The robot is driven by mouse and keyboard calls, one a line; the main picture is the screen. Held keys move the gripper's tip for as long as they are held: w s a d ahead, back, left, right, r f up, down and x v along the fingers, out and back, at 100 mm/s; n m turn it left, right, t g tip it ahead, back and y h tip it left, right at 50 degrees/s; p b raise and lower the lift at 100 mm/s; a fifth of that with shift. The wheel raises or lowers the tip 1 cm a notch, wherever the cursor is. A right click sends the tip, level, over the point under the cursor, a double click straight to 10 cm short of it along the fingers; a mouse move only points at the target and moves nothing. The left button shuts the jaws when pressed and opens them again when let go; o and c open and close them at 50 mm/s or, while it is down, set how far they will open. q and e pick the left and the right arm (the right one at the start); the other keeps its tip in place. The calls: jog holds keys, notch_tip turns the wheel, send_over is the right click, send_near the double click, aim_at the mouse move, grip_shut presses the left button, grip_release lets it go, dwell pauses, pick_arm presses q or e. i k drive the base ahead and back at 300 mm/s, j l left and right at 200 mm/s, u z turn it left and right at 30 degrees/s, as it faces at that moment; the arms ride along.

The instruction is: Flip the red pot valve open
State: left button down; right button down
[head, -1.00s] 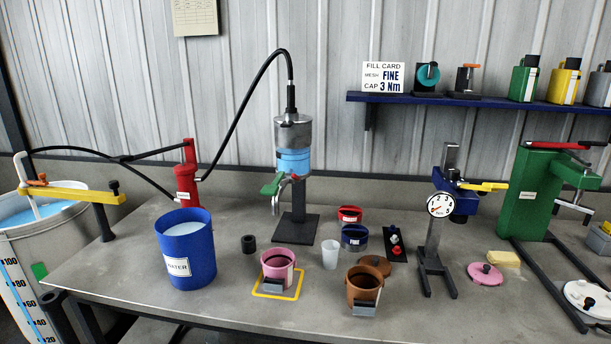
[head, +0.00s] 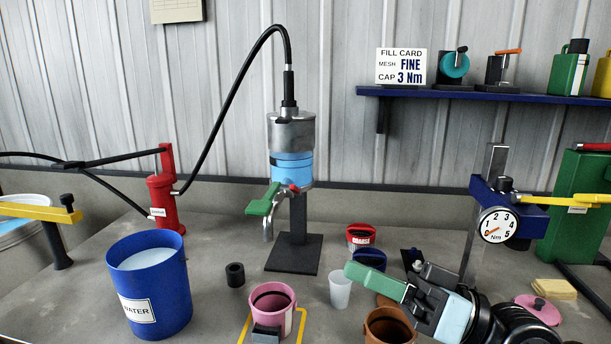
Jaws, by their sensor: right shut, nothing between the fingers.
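The clear blue-filled pot with a metal top (head: 291,140) stands on a black stand at the middle of the bench. A small red valve part (head: 294,187) shows at its bottom, beside a green lever (head: 263,204) and a curved metal spout (head: 268,230). The lever slants down to the left. My right gripper (head: 352,268) comes in from the lower right with green fingers. It is shut and empty, above the bench, right of and lower than the valve in the picture, and apart from it. My left gripper is out of view.
A blue water bucket (head: 150,285), a pink pot (head: 272,298) and a white cup (head: 340,290) stand in front. A brown pot (head: 388,328) is partly behind my right gripper. A gauge stand (head: 495,225) is at right. A red hand pump (head: 165,200) is at left.

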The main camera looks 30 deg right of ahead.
aim_at(297, 191)
jog(key=i+l, duration=0.75)
jog(key=i, duration=0.15)
